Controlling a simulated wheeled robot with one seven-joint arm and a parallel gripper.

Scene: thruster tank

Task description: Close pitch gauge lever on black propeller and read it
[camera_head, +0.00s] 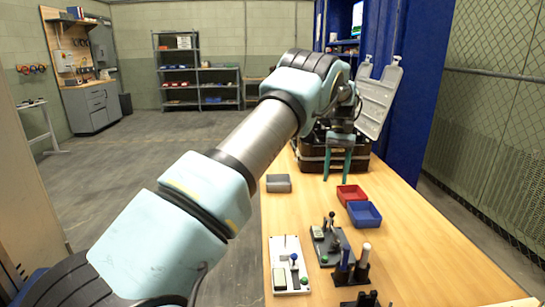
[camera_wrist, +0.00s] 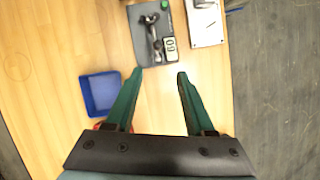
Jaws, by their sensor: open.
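A pitch gauge on a dark grey base (camera_head: 323,252) stands on the table, with an upright lever (camera_head: 332,218) and a small display (camera_head: 317,233). In the wrist view the grey base (camera_wrist: 140,48) lies ahead of my fingertips, with a dark grey propeller-like part (camera_wrist: 151,28), a green spot (camera_wrist: 164,4) and a display (camera_wrist: 169,43) whose digits I cannot read surely. A second gauge on a white base (camera_head: 283,248) has a blue-knobbed lever (camera_head: 294,258). My gripper (camera_head: 337,177) is open and empty above the table, apart from both gauges; it also shows in the wrist view (camera_wrist: 160,73).
A black holder with blue and white handles (camera_head: 350,268) is beside the dark gauge. A brown crate (camera_head: 312,160) is at the back. The table's right side is clear.

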